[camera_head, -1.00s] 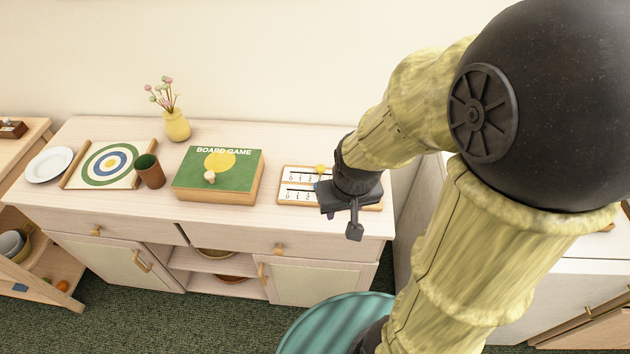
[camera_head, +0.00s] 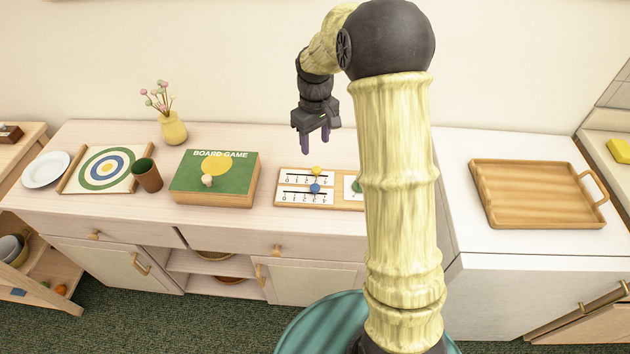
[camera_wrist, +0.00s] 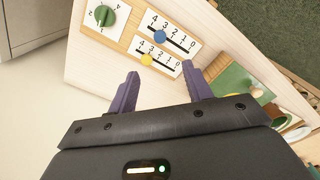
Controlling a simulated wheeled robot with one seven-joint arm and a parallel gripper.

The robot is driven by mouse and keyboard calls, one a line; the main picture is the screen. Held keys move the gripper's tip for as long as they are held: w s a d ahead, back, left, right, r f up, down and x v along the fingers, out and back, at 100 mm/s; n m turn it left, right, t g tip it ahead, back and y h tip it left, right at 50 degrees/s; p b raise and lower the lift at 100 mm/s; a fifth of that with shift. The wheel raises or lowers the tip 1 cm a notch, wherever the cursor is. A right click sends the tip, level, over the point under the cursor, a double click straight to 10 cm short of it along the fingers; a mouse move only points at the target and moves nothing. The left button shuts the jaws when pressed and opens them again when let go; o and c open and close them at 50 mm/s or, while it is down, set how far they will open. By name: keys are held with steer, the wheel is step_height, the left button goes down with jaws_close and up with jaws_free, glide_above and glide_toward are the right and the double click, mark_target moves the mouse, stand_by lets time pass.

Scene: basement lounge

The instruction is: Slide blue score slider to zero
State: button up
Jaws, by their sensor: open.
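The score board (camera_head: 346,206) lies flat on the cabinet top, with two numbered tracks. The blue score slider (camera_head: 315,188) is a round knob on the nearer track, past the middle toward the high-number end. The zero end is at the left in the head view. In the wrist view the blue slider (camera_wrist: 159,36) sits near the 3 or 4, with zero at the right. The yellow slider (camera_head: 317,171) is on the other track. My gripper (camera_head: 315,140) is open and empty, above and behind the board, touching nothing; its fingers (camera_wrist: 162,73) point downward.
A green dial (camera_wrist: 105,15) is on the same board. Left stand a board game box (camera_head: 215,195) with a pale knob, a brown cup (camera_head: 147,176), a target board (camera_head: 80,185), a plate (camera_head: 46,169) and a flower vase (camera_head: 173,128). A wooden tray (camera_head: 535,215) lies right. Space above the board is clear.

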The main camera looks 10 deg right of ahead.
mark_target(315, 187)
steer(key=shift+w+f, duration=0.1)
stand_by(0.3)
step_height(315, 187, down, 17)
steer(key=shift+w+f+p, duration=0.1)
steer(key=shift+f+p, duration=0.05)
steer(key=shift+p, duration=1)
steer(key=shift+s, duration=0.2)
steer(key=shift+c, duration=0.4)
steer(key=shift+w, duration=0.1)
jaws_close()
